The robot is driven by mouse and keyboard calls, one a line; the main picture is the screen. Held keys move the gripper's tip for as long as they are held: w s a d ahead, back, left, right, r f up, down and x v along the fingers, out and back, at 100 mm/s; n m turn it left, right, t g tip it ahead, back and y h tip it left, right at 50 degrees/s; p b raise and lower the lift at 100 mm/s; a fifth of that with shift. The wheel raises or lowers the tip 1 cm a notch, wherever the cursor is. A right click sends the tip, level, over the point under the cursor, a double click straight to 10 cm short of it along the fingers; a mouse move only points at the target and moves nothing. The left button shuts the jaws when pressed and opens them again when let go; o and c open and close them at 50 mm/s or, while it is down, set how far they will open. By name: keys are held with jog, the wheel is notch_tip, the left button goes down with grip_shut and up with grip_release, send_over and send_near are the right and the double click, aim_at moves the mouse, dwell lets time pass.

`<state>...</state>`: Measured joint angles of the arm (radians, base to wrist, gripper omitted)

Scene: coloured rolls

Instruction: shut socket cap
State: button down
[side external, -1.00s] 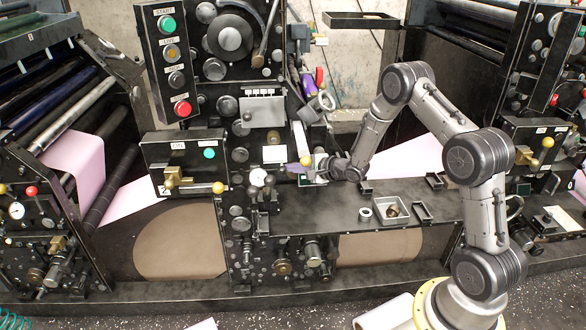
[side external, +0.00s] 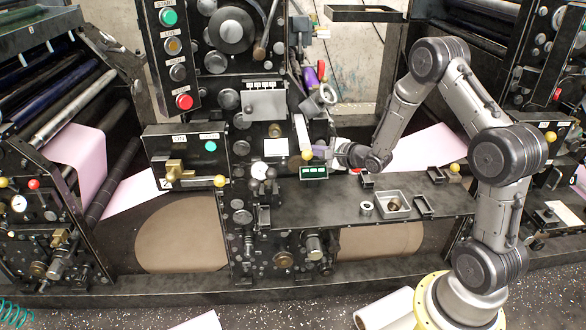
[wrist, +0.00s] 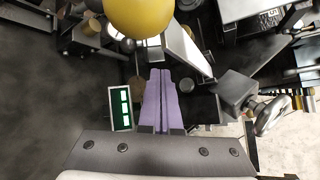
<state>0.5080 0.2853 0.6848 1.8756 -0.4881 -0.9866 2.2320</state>
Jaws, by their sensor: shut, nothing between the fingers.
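My gripper (wrist: 160,75) shows in the wrist view as two purple fingers side by side, shut with nothing between them. In the side view my gripper (side external: 322,151) is in front of the press, just right of a yellow ball knob (side external: 307,155). That knob (wrist: 140,14) is large at the top of the wrist view, beyond my fingertips, and a pale bar (wrist: 186,48) lies beside it. I cannot pick out the socket cap for certain.
A dark shelf (side external: 340,200) runs below my gripper. It bears a grey square tray (side external: 380,207), a pale ring (side external: 366,208) and small black brackets. A button panel (side external: 177,60) and a control box with a brass latch (side external: 186,158) stand to the left.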

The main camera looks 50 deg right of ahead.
aim_at(276, 153)
jog(key=s+a+f+m+g+h, duration=0.1)
jog(key=a+f+m+g+h, duration=0.1)
jog(key=a+f+m+h, duration=0.55)
jog(key=a+f+m+g+h, duration=0.2)
jog(key=a+m+g, duration=0.15)
jog(key=m, duration=0.75)
jog(key=shift+m+t, duration=0.25)
jog(key=shift+t, duration=0.2)
jog(key=x, duration=0.9)
jog(key=shift+w+d, duration=0.15)
jog(key=shift+d, duration=0.05)
jog(key=r, duration=0.4)
jog(key=shift+w+a, duration=0.15)
jog(key=shift+a, duration=0.25)
jog(key=shift+r, duration=0.1)
